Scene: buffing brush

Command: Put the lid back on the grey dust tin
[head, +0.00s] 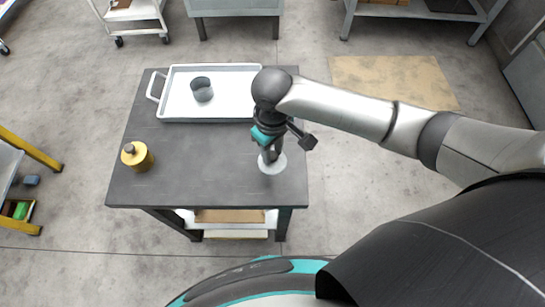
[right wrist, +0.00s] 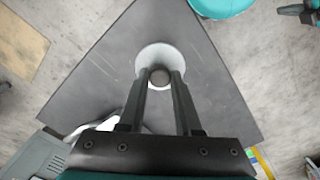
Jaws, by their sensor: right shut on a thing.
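The grey dust tin (head: 202,95) stands upright in the white tray, its top open and dark inside. The lid is a light grey disc (head: 272,168) at the right side of the dark table, near its front right corner. In the right wrist view the lid (right wrist: 147,54) shows with a round dark knob (right wrist: 159,76) at its middle. My right gripper (head: 271,156) points down over the lid and is shut on its knob, one finger on each side. Whether the lid touches the tabletop or hangs just above it, I cannot tell. My left gripper is not in view.
The white tray (head: 225,113) with raised rim and side handle lies along the table's back. A yellow tin (head: 140,160) with a dark knob stands at the left edge. The middle of the dark table (head: 205,160) is clear.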

